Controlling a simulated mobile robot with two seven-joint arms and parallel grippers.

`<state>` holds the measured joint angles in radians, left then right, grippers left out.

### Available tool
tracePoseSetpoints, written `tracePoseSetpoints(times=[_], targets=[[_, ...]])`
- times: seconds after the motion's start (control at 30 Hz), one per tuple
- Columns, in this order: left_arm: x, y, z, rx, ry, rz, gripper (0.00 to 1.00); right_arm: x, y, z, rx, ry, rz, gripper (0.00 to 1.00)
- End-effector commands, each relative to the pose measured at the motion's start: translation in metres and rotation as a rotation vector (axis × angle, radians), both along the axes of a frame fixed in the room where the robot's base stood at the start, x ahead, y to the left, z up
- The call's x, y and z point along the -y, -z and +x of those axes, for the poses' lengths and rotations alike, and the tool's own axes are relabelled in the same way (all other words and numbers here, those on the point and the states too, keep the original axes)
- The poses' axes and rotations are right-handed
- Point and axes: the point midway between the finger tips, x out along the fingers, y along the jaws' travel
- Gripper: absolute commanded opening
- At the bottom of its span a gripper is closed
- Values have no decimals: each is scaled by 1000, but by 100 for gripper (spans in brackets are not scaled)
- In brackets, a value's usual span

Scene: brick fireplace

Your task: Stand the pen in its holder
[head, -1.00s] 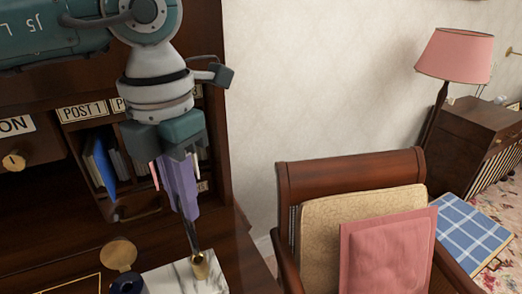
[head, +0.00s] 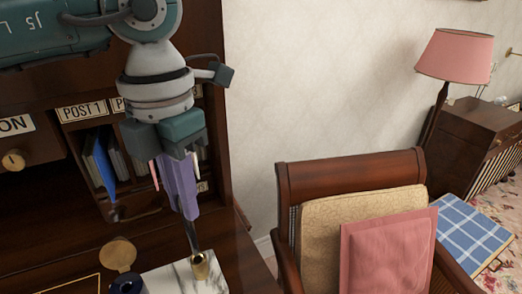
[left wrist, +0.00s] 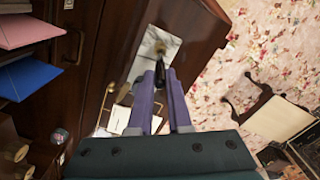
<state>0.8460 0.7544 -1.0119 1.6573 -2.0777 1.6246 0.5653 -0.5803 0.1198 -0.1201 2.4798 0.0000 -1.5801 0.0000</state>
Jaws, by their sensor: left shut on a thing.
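My left gripper (head: 188,212) points down above the desk, its purple fingers shut on a dark, slim pen (head: 191,236). The pen hangs below the fingertips, nearly upright and slightly tilted. Its lower end meets the mouth of the brass holder (head: 199,266) in the head view; how deep it sits inside I cannot tell. The holder stands on a white marble base (head: 178,279). The left wrist view shows the left gripper (left wrist: 160,85) with the marble base (left wrist: 148,46) and brass holder (left wrist: 160,46) beyond the fingertips. My right gripper is not in view.
A dark round inkwell (head: 126,283) and a brass disc (head: 118,254) are left of the base. Pigeonholes with books (head: 100,165) stand behind the gripper. A wooden chair (head: 345,172) with cushions is to the right, beyond the desk edge.

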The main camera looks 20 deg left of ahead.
Motion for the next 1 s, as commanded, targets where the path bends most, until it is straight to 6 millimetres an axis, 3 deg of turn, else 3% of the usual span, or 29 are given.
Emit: tracePoseSetpoints(times=[1.0], targets=[[0, 16, 0, -1, -3, 0, 0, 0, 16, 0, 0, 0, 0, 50]])
